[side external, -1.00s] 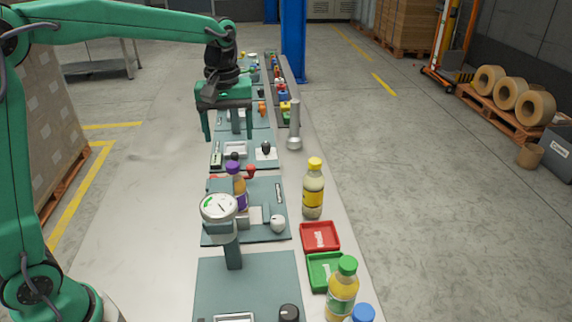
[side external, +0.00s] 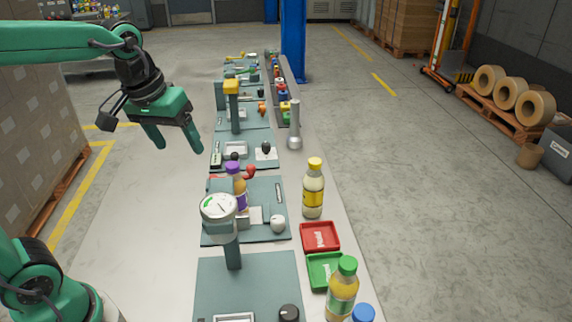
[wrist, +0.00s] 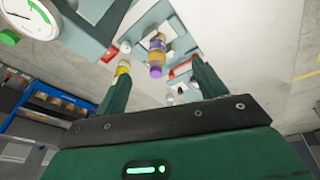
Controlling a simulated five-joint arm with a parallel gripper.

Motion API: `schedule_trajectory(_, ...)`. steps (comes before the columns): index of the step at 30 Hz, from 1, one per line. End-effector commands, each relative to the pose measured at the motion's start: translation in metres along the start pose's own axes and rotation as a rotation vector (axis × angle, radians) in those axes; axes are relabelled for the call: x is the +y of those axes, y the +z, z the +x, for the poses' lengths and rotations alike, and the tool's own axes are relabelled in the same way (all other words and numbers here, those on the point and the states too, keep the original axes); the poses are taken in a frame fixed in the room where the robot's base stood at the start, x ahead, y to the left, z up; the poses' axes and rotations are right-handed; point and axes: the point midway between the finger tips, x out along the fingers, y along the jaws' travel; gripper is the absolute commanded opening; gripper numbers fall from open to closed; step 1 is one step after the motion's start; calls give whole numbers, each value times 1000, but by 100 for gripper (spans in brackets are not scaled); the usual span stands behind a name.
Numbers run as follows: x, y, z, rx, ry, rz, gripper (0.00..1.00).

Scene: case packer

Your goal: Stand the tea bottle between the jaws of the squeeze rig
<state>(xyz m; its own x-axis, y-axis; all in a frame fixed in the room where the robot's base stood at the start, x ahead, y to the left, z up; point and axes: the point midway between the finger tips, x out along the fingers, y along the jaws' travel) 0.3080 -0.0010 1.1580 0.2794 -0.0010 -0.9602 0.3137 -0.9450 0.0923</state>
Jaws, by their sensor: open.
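A bottle (side external: 238,188) with a purple cap, purple label and amber contents stands on the second teal station; it also shows in the wrist view (wrist: 157,56). No readable label tells me whether it is the tea bottle. Red-tipped parts, which look like the squeeze rig's jaws (wrist: 180,69), lie on either side of it in the wrist view. A round gauge (side external: 218,207) on a post stands in front and partly hides the bottle's base.
A yellow-capped bottle (side external: 313,190) stands right of the station. A red tray (side external: 319,236), a green tray (side external: 322,270) and a green-capped bottle (side external: 342,290) stand nearer. A metal cylinder (side external: 295,128) stands farther back. The bench's left strip is clear.

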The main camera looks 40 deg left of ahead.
Motion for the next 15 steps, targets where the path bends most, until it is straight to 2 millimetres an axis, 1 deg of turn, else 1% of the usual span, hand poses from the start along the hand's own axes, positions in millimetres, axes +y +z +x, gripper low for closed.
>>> schedule_trajectory(1, -4, 10, -3, 22, 7, 30, 71)
schedule_trajectory(9, -20, 55, -3, 132, 30, 207, 71)
schedule_trajectory(15, -28, 76, 2, 188, 34, 299, 71)
